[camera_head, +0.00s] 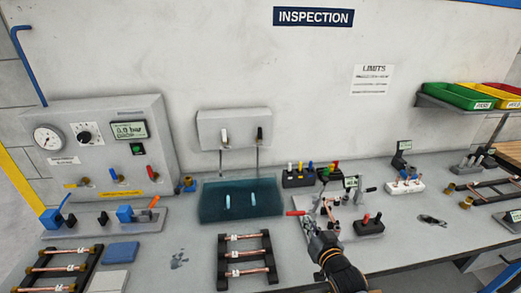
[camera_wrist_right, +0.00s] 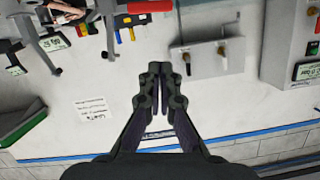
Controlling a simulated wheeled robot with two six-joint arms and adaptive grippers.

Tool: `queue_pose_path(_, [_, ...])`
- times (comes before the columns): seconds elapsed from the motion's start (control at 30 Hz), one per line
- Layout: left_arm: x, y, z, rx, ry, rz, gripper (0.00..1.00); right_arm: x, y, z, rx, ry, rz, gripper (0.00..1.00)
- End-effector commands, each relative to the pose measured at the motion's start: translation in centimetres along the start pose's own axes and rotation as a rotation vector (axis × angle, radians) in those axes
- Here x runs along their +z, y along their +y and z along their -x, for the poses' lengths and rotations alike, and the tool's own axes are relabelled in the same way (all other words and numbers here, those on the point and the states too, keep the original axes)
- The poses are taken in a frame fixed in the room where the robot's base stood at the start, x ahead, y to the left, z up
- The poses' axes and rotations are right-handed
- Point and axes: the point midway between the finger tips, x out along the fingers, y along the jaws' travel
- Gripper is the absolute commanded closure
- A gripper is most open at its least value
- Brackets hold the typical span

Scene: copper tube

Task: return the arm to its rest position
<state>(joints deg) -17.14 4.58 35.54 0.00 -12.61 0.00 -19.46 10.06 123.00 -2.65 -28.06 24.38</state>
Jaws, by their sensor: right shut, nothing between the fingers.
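My right gripper (camera_head: 312,226) reaches in from the bottom, right of centre, over the front part of the bench. In the right wrist view its two fingers (camera_wrist_right: 160,78) are together and hold nothing. In the head view it overlaps a metal clamp fixture (camera_head: 328,200) with a red handle; I cannot tell how close it is in height. My left arm and gripper are not in view.
A black rack with copper tubes (camera_head: 245,238) lies left of the gripper, and another (camera_head: 62,268) at far left. A teal mat (camera_head: 210,207), a gauge panel (camera_head: 105,165) and a black block (camera_head: 370,228) share the bench.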

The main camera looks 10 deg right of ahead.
Motion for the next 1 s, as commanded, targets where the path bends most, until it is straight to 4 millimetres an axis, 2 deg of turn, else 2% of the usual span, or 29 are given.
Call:
queue_pose_path(0.07, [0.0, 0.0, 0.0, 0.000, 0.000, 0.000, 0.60, 1.4, 0.3, 0.8, 0.025, -0.069, 0.021, 1.00])
queue_pose_path(0.17, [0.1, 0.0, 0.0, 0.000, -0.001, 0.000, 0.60, 4.6, 1.1, 2.9, 0.075, -0.239, 0.080, 1.00])
queue_pose_path(0.3, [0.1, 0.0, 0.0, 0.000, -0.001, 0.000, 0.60, 8.8, 2.0, 7.2, 0.121, -0.493, 0.165, 1.00])
queue_pose_path(0.5, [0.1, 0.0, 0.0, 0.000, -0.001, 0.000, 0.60, 12.6, 2.6, 13.3, 0.134, -0.785, 0.258, 1.00])
queue_pose_path(0.67, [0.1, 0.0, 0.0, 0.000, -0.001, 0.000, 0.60, 14.6, 2.8, 18.6, 0.119, -0.999, 0.319, 1.00])
queue_pose_path(0.87, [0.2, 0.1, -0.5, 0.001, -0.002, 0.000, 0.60, 21.3, 5.0, 15.4, 0.128, -1.030, 0.313, 1.00])
queue_pose_path(1.0, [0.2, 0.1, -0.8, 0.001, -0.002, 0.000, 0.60, 26.6, 6.7, 13.9, 0.135, -1.051, 0.306, 1.00])
